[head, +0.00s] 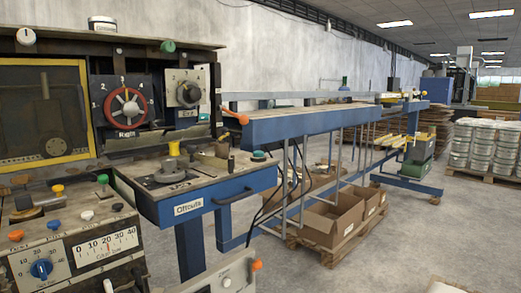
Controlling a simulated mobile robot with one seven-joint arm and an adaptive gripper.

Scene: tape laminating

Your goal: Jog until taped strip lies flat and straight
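The laminating machine fills the left of the head view. A red handwheel (126,107) with numbers around it sits on its upright panel, beside a grey dial (188,94). Lower left is a gauge (107,243) marked 0 to 40, next to a blue knob (41,269). Several coloured knobs, including a yellow one (174,149), stand on the top surfaces. A long blue beam (310,124) on a frame runs off to the right. I cannot make out a taped strip or a jog control for certain. My gripper is not in view.
A blue-fronted bench (205,204) with a handle juts out in front. Open cardboard boxes (333,218) sit on a pallet under the frame. Stacked pails (480,147) stand on a pallet at the right. The concrete floor (390,250) at the lower right is mostly clear.

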